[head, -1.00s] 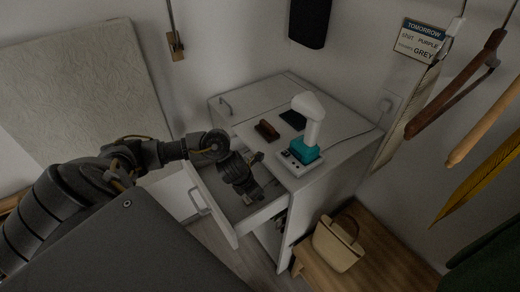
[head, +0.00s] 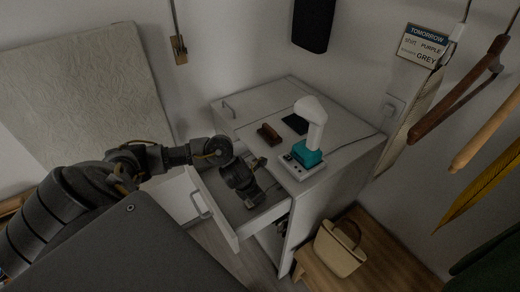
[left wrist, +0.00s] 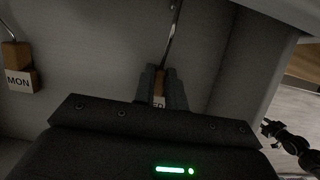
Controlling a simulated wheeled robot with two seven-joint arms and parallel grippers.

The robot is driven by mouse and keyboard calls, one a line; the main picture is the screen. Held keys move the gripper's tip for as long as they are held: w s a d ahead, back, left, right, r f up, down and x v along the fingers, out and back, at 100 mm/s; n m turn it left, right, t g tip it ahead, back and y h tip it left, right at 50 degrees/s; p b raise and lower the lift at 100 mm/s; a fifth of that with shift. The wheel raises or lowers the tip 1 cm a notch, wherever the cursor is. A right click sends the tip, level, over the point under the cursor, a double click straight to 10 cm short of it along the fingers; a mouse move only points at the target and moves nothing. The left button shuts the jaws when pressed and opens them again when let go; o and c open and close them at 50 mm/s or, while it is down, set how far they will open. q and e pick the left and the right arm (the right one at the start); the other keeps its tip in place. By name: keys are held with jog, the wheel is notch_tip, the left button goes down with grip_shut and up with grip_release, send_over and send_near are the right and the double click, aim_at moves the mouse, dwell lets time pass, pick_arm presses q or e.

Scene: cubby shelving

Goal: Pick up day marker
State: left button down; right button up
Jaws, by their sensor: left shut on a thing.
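My left gripper (head: 256,196) reaches down into the open top drawer of the white cabinet. In the left wrist view its fingers (left wrist: 161,90) are shut on a small wooden day marker (left wrist: 159,102) with a white label. Only the letters "ED" or similar show on the label; the fingers hide the rest. A thin metal hook rises above it. A second wooden marker, labelled MON (left wrist: 19,79), with its own metal hook, is at the left in the drawer, apart from the gripper.
The drawer front (head: 214,208) and walls stand close around the gripper. On the cabinet top are a teal and white device (head: 308,150), a brown block (head: 268,134) and a dark pad (head: 295,124). A bag (head: 340,248) sits on a wooden bench. A TOMORROW sign (head: 423,45) hangs on the wall.

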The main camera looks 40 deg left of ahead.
pick_arm(q)
jog(key=shift+r, duration=0.1)
jog(key=shift+r, duration=0.2)
jog(key=shift+s+a+r+b, duration=0.1)
jog(key=shift+a+r+b, duration=0.1)
jog(key=shift+b, duration=0.1)
jog(key=s+a+b, duration=0.1)
jog(key=s, duration=0.1)
jog(key=s+a+b, duration=0.1)
jog(key=s+a, duration=0.1)
jog(key=s+a+b, duration=0.1)
jog(key=s+a, duration=0.1)
jog(key=shift+s+f+b, duration=0.15)
jog(key=shift+f+b, duration=0.05)
jog(key=shift+b, duration=0.2)
notch_tip(320, 180, up, 14)
jog(key=p, duration=0.3)
jog(key=shift+d+r, duration=0.15)
jog(key=shift+r, duration=0.05)
